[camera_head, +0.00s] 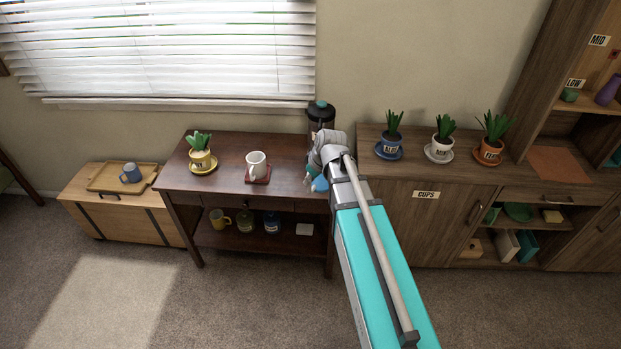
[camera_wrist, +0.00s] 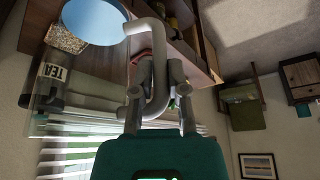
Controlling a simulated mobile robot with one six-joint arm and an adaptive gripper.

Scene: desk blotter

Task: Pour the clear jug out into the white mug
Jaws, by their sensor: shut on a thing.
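The white mug (camera_head: 256,163) stands upright on a small red mat (camera_head: 258,179) on the dark wooden table. My gripper (camera_wrist: 160,92) is shut on the grey handle (camera_wrist: 148,27) of the clear jug. The jug's body is see-through, and a blue round surface (camera_wrist: 95,20) shows in it in the wrist view. In the head view my arm hides most of the jug; a blue patch (camera_head: 320,184) shows beside my gripper, at the table's right end. The jug is to the right of the mug and apart from it. I cannot tell whether the jug touches the table.
A dark jar with a teal lid (camera_head: 321,114) stands behind my gripper. A yellow plant pot (camera_head: 201,160) is left of the mug. Potted plants (camera_head: 389,145) line the cabinet at right. A blue mug (camera_head: 130,173) is on a tray at far left. Table between mug and gripper is clear.

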